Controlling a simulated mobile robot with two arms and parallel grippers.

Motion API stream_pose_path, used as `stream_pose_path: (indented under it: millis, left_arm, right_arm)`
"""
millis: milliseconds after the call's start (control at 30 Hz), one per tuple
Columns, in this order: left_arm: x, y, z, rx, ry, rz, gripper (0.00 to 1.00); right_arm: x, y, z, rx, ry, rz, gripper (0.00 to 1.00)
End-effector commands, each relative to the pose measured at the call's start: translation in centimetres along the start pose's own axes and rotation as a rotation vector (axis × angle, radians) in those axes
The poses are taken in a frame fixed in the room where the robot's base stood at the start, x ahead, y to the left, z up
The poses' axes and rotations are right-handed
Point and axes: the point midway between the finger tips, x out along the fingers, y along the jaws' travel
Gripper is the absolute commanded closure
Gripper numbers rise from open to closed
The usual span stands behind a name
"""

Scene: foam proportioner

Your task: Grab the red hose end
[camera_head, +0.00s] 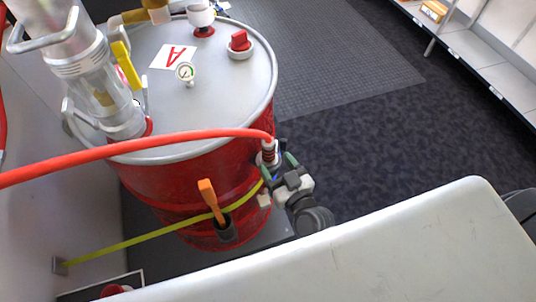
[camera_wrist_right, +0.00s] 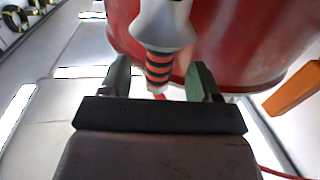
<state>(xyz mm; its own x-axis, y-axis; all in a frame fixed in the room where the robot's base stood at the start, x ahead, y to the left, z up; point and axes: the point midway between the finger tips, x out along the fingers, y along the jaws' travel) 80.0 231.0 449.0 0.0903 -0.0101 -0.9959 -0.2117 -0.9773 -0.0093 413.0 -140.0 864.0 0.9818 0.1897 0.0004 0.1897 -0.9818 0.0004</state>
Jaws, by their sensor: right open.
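The red hose (camera_head: 150,146) runs in from the left across the drum. Its end (camera_head: 268,152), a grey metal fitting with red and dark bands, hangs at the drum's right side. In the right wrist view the banded hose end (camera_wrist_right: 158,68) lies ahead, between the finger directions. My right gripper (camera_head: 278,167) is open, just beside and below the hose end. Its two fingers also show in the right wrist view (camera_wrist_right: 160,82), one to each side of the bands; I cannot tell whether either touches. My left gripper is not in view.
The red drum (camera_head: 160,185) with a grey lid (camera_head: 225,95) stands close to my right gripper. A white panel (camera_head: 400,240) fills the front right. Dark floor lies open at the right.

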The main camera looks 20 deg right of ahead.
Motion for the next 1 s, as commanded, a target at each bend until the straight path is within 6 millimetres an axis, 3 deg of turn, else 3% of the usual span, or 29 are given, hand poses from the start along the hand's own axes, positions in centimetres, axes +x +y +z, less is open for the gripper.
stream_pose_path:
  millis: [267, 567, 867, 1000]
  left_arm:
    - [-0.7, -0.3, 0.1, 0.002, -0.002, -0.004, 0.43]
    - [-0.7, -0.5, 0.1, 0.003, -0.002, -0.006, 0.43]
    - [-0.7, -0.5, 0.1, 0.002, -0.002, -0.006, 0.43]
    - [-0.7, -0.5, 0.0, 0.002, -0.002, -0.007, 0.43]
  right_arm:
    - [4.0, 0.0, 0.1, 0.000, 0.002, 0.000, 0.38]
    - [4.6, 0.0, 0.3, 0.000, -0.001, -0.001, 0.38]
    - [4.6, 0.0, 0.3, 0.000, -0.001, -0.001, 0.81]
    - [4.6, 0.0, 0.2, 0.000, 0.001, 0.000, 0.82]
